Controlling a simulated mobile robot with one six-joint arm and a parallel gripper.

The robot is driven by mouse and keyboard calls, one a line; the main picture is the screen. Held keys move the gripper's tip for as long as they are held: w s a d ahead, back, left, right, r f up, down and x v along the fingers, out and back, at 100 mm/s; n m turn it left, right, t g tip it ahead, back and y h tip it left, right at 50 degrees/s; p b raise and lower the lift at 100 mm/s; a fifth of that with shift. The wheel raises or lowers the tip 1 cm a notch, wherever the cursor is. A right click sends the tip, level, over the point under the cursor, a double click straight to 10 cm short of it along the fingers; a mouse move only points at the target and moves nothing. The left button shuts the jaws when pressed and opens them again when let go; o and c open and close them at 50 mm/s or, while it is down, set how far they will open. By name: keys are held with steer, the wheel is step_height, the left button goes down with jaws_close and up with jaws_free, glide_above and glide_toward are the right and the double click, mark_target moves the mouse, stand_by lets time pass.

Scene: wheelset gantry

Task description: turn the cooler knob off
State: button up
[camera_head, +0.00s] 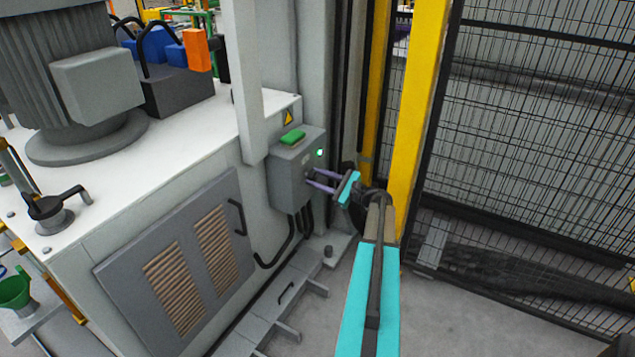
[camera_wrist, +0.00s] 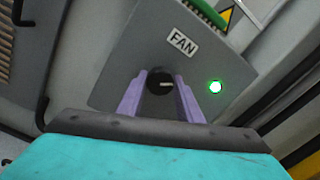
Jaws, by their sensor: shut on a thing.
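The cooler knob (camera_wrist: 160,82) is a small round black knob with a pale pointer line, on a grey control box labelled FAN (camera_wrist: 182,42). In the wrist view the pointer lies roughly sideways in the picture. A lit green lamp (camera_wrist: 215,87) is to the right of the knob. The box (camera_head: 291,178) also shows in the head view, on the side of the white cabinet. My gripper (camera_head: 309,178) reaches the box front from the right. Its two purple fingers (camera_wrist: 156,95) stand on either side of the knob and are shut on it. In the head view the knob is hidden.
A white machine cabinet (camera_head: 210,128) with a vented grey door (camera_head: 180,265) is at left. A green item (camera_head: 292,137) sits on top of the box. A yellow post (camera_head: 415,110) and black mesh fence (camera_head: 540,150) stand close on the right. Cables hang below the box.

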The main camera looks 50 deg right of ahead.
steer(key=n+b, duration=0.2)
steer(key=n, duration=0.1)
steer(key=n+b, duration=0.2)
steer(key=n, duration=0.1)
steer(key=shift+f+n, duration=0.2)
steer(key=shift+n, duration=0.1)
steer(key=n+b, duration=0.3)
steer(key=n, duration=0.1)
steer(key=shift+r, duration=0.1)
steer(key=shift+n, duration=0.4)
steer(key=o, duration=1)
steer(key=shift+o, duration=0.2)
steer(key=p+v, duration=0.2)
steer(key=v, duration=1.1)
steer(key=shift+s+d+p, duration=0.3)
steer(key=shift+s+p, duration=0.05)
